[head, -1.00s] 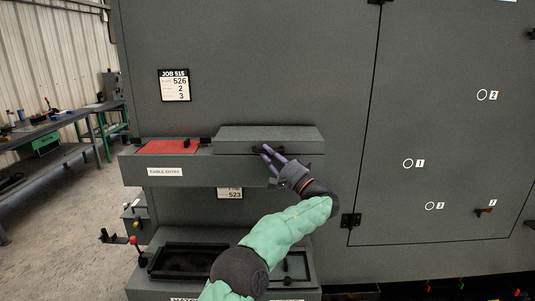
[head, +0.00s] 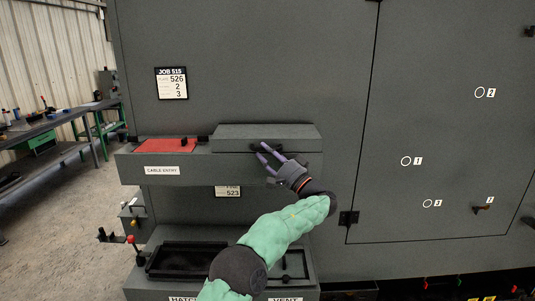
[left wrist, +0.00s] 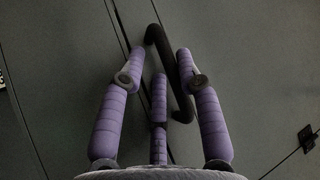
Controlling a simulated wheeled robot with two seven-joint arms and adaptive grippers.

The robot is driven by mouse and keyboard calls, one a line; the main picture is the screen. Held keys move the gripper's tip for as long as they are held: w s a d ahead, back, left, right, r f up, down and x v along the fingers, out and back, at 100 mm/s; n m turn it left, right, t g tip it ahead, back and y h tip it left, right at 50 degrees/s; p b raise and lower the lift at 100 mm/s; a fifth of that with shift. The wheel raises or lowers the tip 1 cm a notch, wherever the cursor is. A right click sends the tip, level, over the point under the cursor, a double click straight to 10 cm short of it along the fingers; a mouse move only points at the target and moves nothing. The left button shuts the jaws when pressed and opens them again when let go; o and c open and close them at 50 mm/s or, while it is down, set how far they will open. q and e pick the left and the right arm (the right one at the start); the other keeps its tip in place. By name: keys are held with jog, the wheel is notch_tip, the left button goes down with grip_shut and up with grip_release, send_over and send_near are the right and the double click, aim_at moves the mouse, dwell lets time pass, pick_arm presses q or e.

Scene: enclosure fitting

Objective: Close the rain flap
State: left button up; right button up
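The cable entry box (head: 215,172) juts from the grey cabinet front. A grey cover, which looks like the rain flap (head: 262,132), sits over its right part; a red area (head: 165,146) shows uncovered on the left. The flap has a black handle (head: 266,147) on its front. My left gripper (head: 268,152) is at this handle with its purple fingers spread. In the left wrist view the black handle (left wrist: 158,38) lies between the parted fingertips, close to the right finger; I cannot tell whether they touch. My right gripper is out of view.
Below the box is a lower ledge with a dark tray (head: 190,260). A large hinged door (head: 435,120) with numbered marks is on the right. A workbench (head: 45,135) stands at the left, with open floor before it.

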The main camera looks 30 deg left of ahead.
pick_arm(q)
jog(key=v, duration=1.2)
jog(key=shift+w, duration=0.1)
